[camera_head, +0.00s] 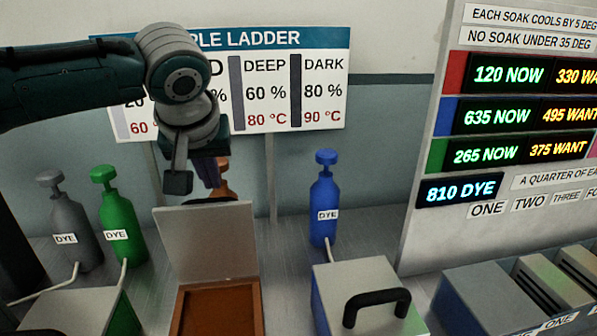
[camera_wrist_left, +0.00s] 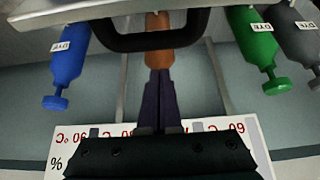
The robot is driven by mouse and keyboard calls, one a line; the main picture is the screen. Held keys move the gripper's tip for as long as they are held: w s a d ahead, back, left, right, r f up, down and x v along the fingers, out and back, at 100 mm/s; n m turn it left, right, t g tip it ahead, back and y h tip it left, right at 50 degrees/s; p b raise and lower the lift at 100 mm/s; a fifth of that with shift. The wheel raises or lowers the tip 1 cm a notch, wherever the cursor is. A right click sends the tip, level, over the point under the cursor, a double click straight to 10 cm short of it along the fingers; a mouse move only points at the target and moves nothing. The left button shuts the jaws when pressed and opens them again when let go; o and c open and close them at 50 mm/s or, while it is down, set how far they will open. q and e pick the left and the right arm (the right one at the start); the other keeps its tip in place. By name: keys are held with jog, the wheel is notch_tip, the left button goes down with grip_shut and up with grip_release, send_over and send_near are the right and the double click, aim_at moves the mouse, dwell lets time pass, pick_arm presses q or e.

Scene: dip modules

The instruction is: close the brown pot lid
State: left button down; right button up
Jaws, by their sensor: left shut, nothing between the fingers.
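The brown pot (camera_head: 220,312) stands at the bottom centre-left of the head view, with a brown inside. Its grey lid (camera_head: 207,243) stands open, nearly upright at the pot's back edge. The lid's black handle is on its far side; it shows in the left wrist view (camera_wrist_left: 150,42). My left gripper (camera_head: 210,180) is shut and empty, above and behind the lid's top edge. In the left wrist view its dark fingers (camera_wrist_left: 160,75) point toward the handle and the brown bottle. Whether they touch the handle I cannot tell. My right gripper is not in view.
A brown bottle (camera_head: 222,182) stands behind the lid, partly hidden. Green (camera_head: 118,215) and grey (camera_head: 73,222) bottles stand left, a blue bottle (camera_head: 324,200) right. A closed pot with a black handle (camera_head: 376,305) stands at right. Bins (camera_head: 500,295) and a display board (camera_head: 500,120) are further right.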

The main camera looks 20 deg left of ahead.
aim_at(213, 232)
pick_arm(q)
jog(key=s+d+p, duration=0.2)
jog(key=s, duration=0.1)
jog(key=shift+s+r, duration=0.15)
jog(key=shift+r, duration=0.05)
dwell(0.4)
